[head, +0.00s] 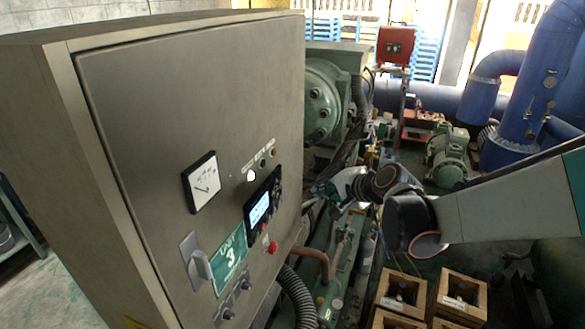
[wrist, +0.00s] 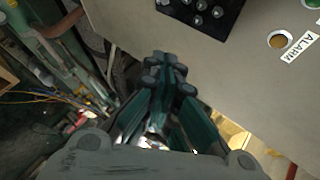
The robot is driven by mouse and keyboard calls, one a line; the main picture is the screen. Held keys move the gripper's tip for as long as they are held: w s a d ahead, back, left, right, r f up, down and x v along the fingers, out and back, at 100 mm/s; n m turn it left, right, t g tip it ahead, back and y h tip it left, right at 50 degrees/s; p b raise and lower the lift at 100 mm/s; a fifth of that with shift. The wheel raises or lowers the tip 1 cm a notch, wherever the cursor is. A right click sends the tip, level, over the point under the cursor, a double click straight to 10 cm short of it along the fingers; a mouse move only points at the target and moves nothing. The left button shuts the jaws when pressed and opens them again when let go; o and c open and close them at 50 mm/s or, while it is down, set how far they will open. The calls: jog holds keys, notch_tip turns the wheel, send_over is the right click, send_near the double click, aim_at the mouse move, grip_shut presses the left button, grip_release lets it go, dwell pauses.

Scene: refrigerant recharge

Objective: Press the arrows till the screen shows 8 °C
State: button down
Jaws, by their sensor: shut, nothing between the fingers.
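The control panel module (head: 263,207) is black with a lit blue-white screen (head: 259,209), set in the front of the grey cabinet. The screen's reading is too small to make out. In the wrist view the module's lower part shows several round dark buttons (wrist: 200,12) at the top edge; the arrow marks cannot be read. My gripper (head: 314,192) is shut and empty, to the right of the module in the head view. In the wrist view my gripper (wrist: 166,62) points toward the cabinet's edge, below and left of the buttons, apart from them.
An amber alarm lamp (wrist: 278,39) shows nearby. Wooden crates (head: 402,290) stand at the lower right.

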aim_at(276, 181)
jog(key=shift+w, duration=0.1)
dwell(0.3)
jog(key=w+a, duration=0.3)
jog(key=a, duration=0.5)
dwell(0.3)
jog(key=shift+a, duration=0.25)
dwell(1.2)
jog(key=shift+w+a, duration=0.15)
jog(key=shift+a, duration=0.1)
jog(key=shift+w+a+b, duration=0.1)
jog(key=shift+a+b, duration=0.2)
jog(key=shift+b, duration=0.05)
dwell(0.6)
jog(key=shift+d, duration=0.1)
jog(key=shift+s+d, duration=0.3)
jog(key=shift+d, duration=0.35)
